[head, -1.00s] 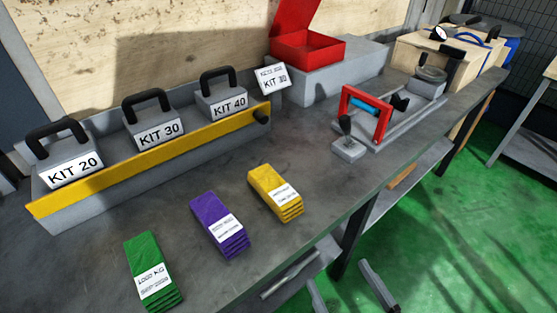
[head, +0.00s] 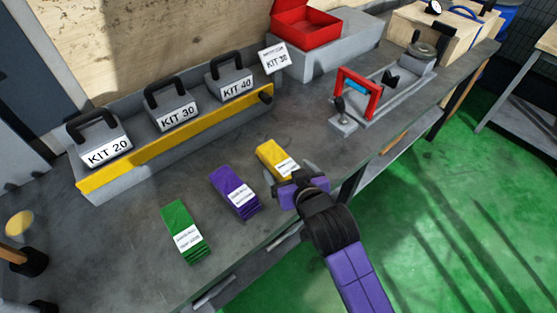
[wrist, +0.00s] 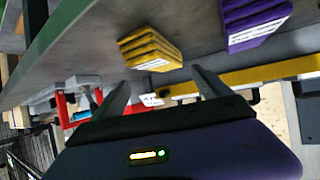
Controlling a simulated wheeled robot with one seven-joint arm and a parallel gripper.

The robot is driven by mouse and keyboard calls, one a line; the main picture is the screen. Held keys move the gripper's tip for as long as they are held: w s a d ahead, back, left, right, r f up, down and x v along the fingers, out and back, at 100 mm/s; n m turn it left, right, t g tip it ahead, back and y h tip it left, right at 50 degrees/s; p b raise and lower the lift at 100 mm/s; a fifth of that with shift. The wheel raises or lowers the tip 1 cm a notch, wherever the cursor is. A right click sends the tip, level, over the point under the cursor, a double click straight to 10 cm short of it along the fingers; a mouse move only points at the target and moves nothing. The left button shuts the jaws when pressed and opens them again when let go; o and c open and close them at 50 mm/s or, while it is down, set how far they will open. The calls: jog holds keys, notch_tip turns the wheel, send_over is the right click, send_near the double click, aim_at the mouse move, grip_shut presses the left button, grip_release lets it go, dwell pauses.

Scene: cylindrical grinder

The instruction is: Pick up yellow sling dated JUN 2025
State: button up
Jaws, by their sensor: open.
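The yellow sling (head: 271,153) lies folded on the grey workbench with a white label on its near end. The label's date is too small to read. It also shows in the wrist view (wrist: 148,48), ahead of the fingers and apart from them. My gripper (head: 290,179) is open and empty at the near end of the yellow sling in the head view, partly covering it. Its two fingers show in the wrist view (wrist: 160,92). A purple sling (head: 234,190) and a green sling (head: 184,230) lie to the left, each with a white label.
A yellow-fronted rack holds KIT 20 (head: 105,148), KIT 30 (head: 175,112) and KIT 40 (head: 235,84) behind the slings. A fixture with a red frame (head: 374,96) stands to the right. A red open box (head: 305,27) is at the back.

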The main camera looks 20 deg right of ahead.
aim_at(279, 160)
jog(key=shift+p+x, duration=0.45)
jog(key=shift+x, duration=3.05)
jog(key=c, duration=1.8)
